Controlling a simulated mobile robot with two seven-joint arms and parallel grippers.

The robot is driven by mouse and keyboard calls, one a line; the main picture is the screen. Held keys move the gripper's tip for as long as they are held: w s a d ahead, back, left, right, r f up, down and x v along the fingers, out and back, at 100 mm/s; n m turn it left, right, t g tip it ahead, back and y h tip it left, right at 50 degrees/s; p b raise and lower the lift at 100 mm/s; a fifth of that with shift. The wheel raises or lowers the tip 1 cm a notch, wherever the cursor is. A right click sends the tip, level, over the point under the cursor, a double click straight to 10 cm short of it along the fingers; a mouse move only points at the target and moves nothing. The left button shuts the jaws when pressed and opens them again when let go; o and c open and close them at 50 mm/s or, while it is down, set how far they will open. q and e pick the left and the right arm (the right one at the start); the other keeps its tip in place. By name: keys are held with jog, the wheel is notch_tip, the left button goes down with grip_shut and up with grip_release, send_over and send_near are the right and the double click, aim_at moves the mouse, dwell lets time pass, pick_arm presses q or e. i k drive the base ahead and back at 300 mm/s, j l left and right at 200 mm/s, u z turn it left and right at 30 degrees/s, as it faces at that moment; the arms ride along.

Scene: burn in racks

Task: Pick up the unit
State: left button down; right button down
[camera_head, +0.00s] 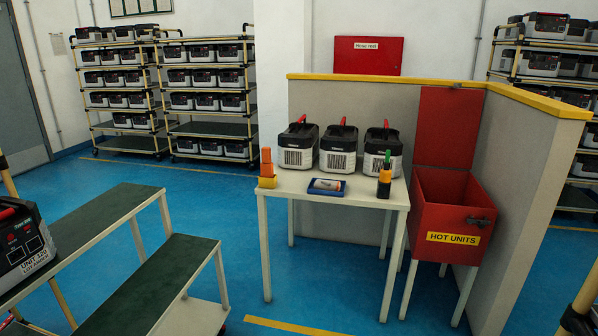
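A dark unit (24,245) with a white label reading "UNIT" and a number stands at the left edge on a green-topped shelf (95,220); its left part is cut off by the frame. Three white and black units with red handles stand in a row on the white table: a left one (297,147), a middle one (338,148) and a right one (382,150). I cannot tell which of these is the task's unit. Neither of my grippers is in view.
Loaded racks (208,130) line the back. Blue floor (235,235) is clear between shelf and table.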

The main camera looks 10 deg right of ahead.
aim_at(376, 147)
jog(key=i+l+z, duration=0.15)
jog(key=i+z, duration=0.6)
jog(key=i+l, duration=0.1)
jog(key=i, duration=0.3)
jog(key=i+l, duration=0.15)
jog(key=i, duration=0.25)
jog(key=i+j, duration=0.25)
jog(key=i, duration=0.2)
jog(key=i+j, duration=0.2)
jog(key=i, duration=0.2)
jog(key=i+j+z, duration=0.1)
jog(key=z, duration=0.3)
jog(key=i+j+z, duration=0.2)
jog(key=z, duration=0.25)
